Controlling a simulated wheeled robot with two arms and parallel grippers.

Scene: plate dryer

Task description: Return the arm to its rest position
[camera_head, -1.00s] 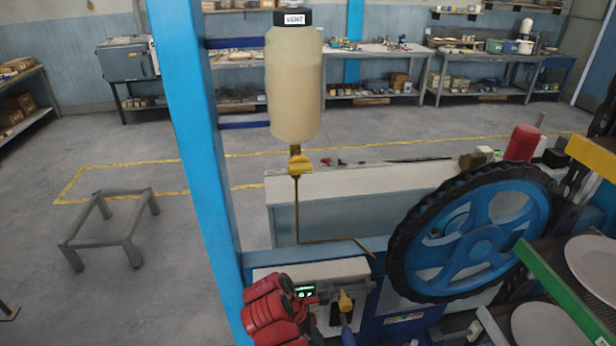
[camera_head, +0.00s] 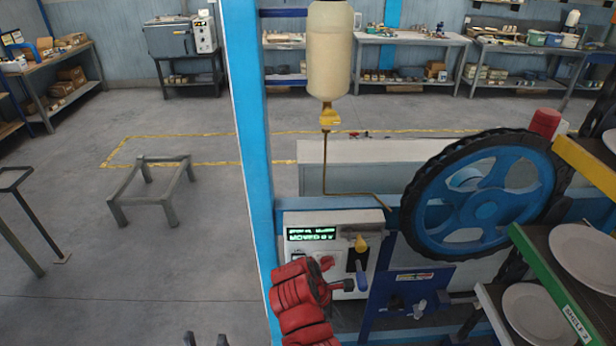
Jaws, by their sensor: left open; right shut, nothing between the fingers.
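My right arm is red and rises from the bottom centre in front of the white control box (camera_head: 300,222). Its gripper (camera_head: 343,286) is shut and empty, small and dark, close to the box's lower front beside the blue lever (camera_head: 362,276); I cannot tell whether they touch. A yellow lever (camera_head: 361,243) sits above the blue one. My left gripper (camera_head: 205,340) shows only as two dark fingertips, apart and empty, at the bottom edge over bare floor. The rest of the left arm is out of view.
A blue post (camera_head: 256,150) stands left of the box. A blue wheel with a black rim (camera_head: 485,195) and shelves with white plates (camera_head: 540,312) stand at right. A tank (camera_head: 329,60) hangs above. A low grey frame (camera_head: 150,188) stands on the open floor at left.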

